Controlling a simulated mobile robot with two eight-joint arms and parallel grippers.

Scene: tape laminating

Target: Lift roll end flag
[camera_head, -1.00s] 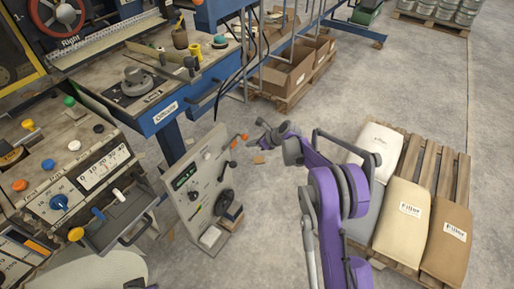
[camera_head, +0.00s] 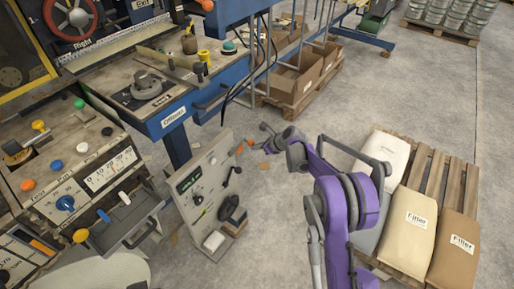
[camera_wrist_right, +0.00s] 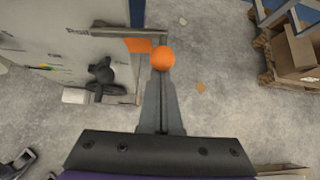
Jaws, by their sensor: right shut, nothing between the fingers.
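The roll end flag is a small orange plate (camera_wrist_right: 138,45) with an orange ball knob (camera_wrist_right: 163,58), at the edge of a pale upright panel marked "Roll". In the head view its orange parts (camera_head: 249,142) show small at the panel's right edge. My right gripper (camera_wrist_right: 162,75) is shut and empty. Its fingertips are at the near side of the knob in the wrist view, and I cannot tell whether they touch it. In the head view the right gripper (camera_head: 264,130) is just right of the flag. My left gripper is not in view.
The panel (camera_head: 190,205) carries a dark handwheel and a dial. A control desk (camera_head: 75,160) with knobs stands left, a blue workbench (camera_head: 178,112) behind. Filler bags (camera_head: 408,225) lie on a pallet at right. Cardboard boxes (camera_head: 300,85) stand behind; bare floor lies between.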

